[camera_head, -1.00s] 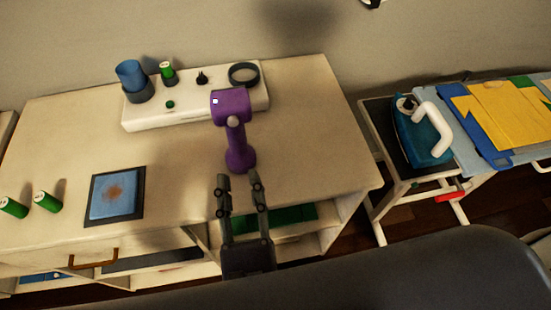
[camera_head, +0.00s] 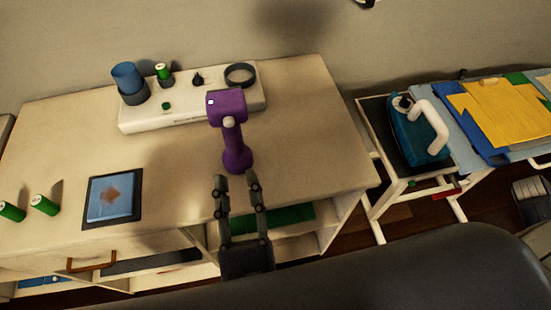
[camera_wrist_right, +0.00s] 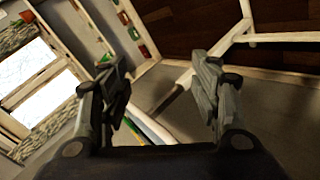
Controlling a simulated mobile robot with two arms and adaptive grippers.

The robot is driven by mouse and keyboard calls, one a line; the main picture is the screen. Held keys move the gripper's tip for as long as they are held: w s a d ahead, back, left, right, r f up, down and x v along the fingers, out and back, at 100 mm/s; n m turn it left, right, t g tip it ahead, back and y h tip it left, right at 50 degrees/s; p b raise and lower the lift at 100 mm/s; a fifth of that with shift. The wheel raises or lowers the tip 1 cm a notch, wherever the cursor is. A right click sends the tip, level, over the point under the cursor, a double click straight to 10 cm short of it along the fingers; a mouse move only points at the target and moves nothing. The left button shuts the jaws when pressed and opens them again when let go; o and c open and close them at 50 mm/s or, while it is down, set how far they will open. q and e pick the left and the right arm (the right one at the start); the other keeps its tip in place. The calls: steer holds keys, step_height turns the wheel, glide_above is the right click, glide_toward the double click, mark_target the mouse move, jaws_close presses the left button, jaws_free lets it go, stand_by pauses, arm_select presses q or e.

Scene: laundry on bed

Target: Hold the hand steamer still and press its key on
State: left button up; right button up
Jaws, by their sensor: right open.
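The purple hand steamer (camera_head: 236,150) stands upright on the light-topped table, its head at the top. A small light square, perhaps the key (camera_head: 210,102), shows on the left of its head, with a pale round knob below the head. My left gripper (camera_head: 235,180) is just in front of the steamer's base, fingers apart with a gap between them. Nothing is between the fingers, and it looks apart from the steamer. My right gripper (camera_wrist_right: 160,75) is open and empty in the right wrist view; the steamer is not seen there.
A white tray (camera_head: 190,118) with a blue cup and green spool stands behind the steamer. A blue pad (camera_head: 114,198) and green cylinders (camera_head: 42,205) lie left. A teal iron (camera_head: 418,140) and ironing board (camera_head: 455,152) stand right.

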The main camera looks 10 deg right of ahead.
steer(key=w+d+r+t+h, duration=0.1)
steer(key=w+d+r, duration=0.15)
steer(key=r, duration=0.55)
steer(key=w+d+r+h, duration=0.1)
steer(key=w+r, duration=0.2)
steer(key=r, duration=0.4)
steer(key=w+a+r+n+t, duration=0.25)
steer(key=w+r+t, duration=0.2)
steer(key=w, duration=0.25)
steer(key=w+a+r+n+t+y, duration=0.2)
steer(key=w+a+n+t+y, duration=0.8)
steer(key=w+a, duration=1.1)
steer(key=s+a+r+n+y, duration=0.2)
steer(key=a+n+y, duration=0.45)
steer(key=a, duration=0.85)
steer(key=s+a+r+n+y, duration=0.25)
steer(key=a+n+y, duration=0.4)
steer(key=a, duration=0.85)
steer(key=m+g+y, duration=0.3)
steer(key=m, duration=0.9)
glide_toward(241, 143)
steer(key=shift+w+a+r, duration=0.3)
steer(key=shift+w+a, duration=0.1)
steer(key=shift+w, duration=0.1)
steer(key=shift+a, duration=0.2)
steer(key=shift+f+x, duration=0.15)
steer(key=shift+x, duration=2.45)
steer(key=shift+f+x, duration=0.15)
steer(key=shift+x, duration=2.45)
